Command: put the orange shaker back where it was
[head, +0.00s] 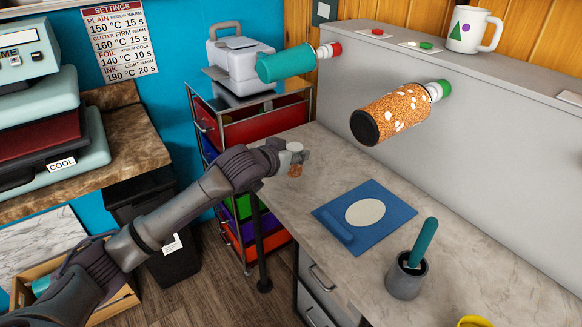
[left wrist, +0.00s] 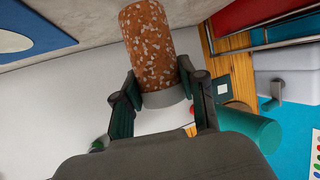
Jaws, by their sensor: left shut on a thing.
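The orange shaker (left wrist: 152,45) has an orange, white-flecked body and a grey end. In the left wrist view my left gripper (left wrist: 163,96) is shut on it, with one finger on each side of the grey end. In the head view my left gripper (head: 294,156) is at the left end of the counter, and the orange shaker (head: 295,171) shows small below it, partly hidden by the fingers. I cannot tell whether the shaker touches the counter. My right gripper is in neither view.
The counter (head: 325,165) bears a blue mat (head: 335,210) with a pale oval and a grey pot (head: 405,280) holding a teal tool. An orange speckled roll (head: 393,113) and a teal roll (head: 287,64) stick out from the back panel. A drawer cart (head: 252,127) stands left.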

